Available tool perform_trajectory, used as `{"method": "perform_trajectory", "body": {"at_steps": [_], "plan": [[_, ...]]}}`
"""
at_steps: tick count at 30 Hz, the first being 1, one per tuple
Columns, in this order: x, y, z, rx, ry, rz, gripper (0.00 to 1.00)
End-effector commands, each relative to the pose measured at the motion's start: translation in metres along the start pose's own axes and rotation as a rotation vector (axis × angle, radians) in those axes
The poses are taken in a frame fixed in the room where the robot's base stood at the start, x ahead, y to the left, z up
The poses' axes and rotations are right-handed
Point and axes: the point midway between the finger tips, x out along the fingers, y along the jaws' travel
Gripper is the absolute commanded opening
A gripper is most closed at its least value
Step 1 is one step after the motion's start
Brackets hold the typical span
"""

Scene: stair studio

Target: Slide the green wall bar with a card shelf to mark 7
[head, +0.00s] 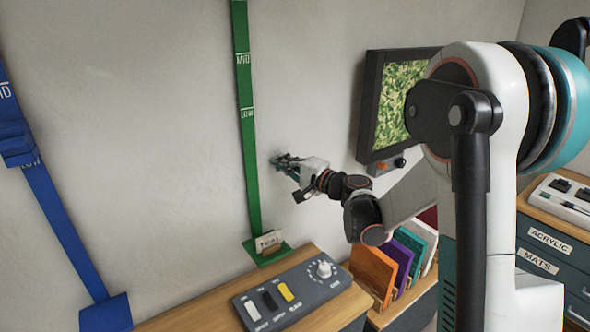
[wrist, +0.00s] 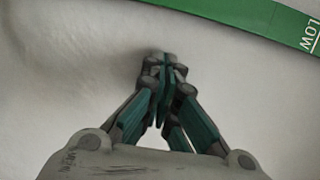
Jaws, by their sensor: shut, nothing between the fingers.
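The green wall bar (head: 250,160) is a long, narrow strip on the pale wall, with white MID and LOW lettering in the head view. A green shelf (head: 266,256) at its lower end carries a small white card (head: 268,240). No mark 7 is readable on it. My gripper (head: 280,160) is close to the wall, a little right of the strip and below the LOW lettering. In the wrist view, my gripper (wrist: 163,65) is shut with nothing between its fingers. The green bar (wrist: 250,14) crosses the upper right there, apart from the fingertips.
A blue wall bar (head: 55,215) stands at the left. A grey control panel (head: 292,290) with switches and a dial lies on the wooden cabinet below. The wall between the bars is clear.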

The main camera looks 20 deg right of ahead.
Motion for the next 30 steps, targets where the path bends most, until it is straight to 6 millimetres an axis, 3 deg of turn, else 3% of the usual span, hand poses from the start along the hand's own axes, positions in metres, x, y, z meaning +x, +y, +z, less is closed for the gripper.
{"method": "perform_trajectory", "body": {"at_steps": [1, 6, 23, 30], "plan": [[0.002, 0.002, 0.012, 0.000, -0.007, 0.001, 0.00], [0.005, 0.001, 0.028, 0.000, -0.005, 0.001, 0.00], [0.007, 0.000, 0.036, -0.001, -0.005, 0.001, 0.00], [0.014, 0.001, 0.066, -0.001, -0.009, 0.001, 0.00]]}}
